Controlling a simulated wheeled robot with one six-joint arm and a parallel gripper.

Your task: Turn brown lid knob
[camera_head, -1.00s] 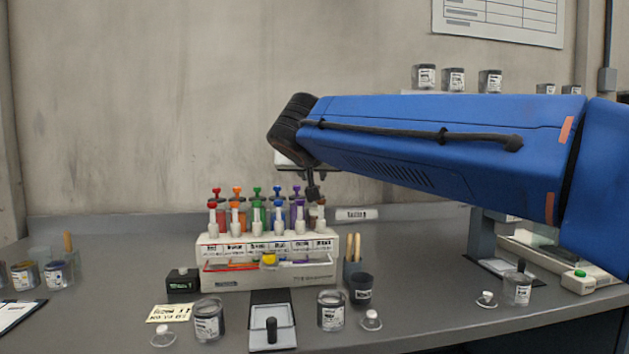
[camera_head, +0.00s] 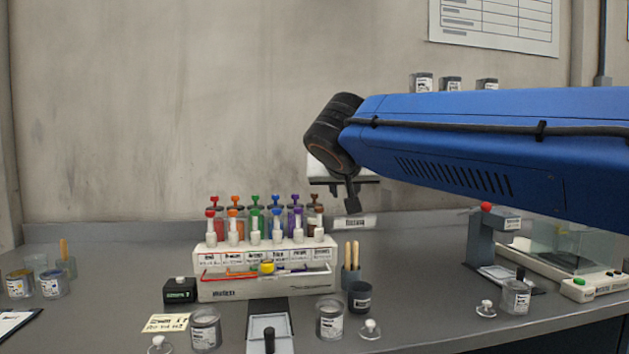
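A white rack (camera_head: 265,290) on the bench holds a back row of jars with coloured lid knobs: red, orange, green, blue, purple and brown. The brown lid knob (camera_head: 316,198) tops the dark jar at the right end of that row. My gripper (camera_head: 353,205) hangs in the air to the right of the brown knob, with a visible gap in the picture. One dark finger shape shows below the pale gripper body; the other finger cannot be made out. Nothing is seen held. The blue arm reaches in from the right.
A dark cup (camera_head: 360,297) and a holder with wooden sticks (camera_head: 351,263) stand right of the rack. Jars and glass lids (camera_head: 370,330) lie in front. A grey stand with a red knob (camera_head: 486,207) and a balance stand further right. The wall rises behind.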

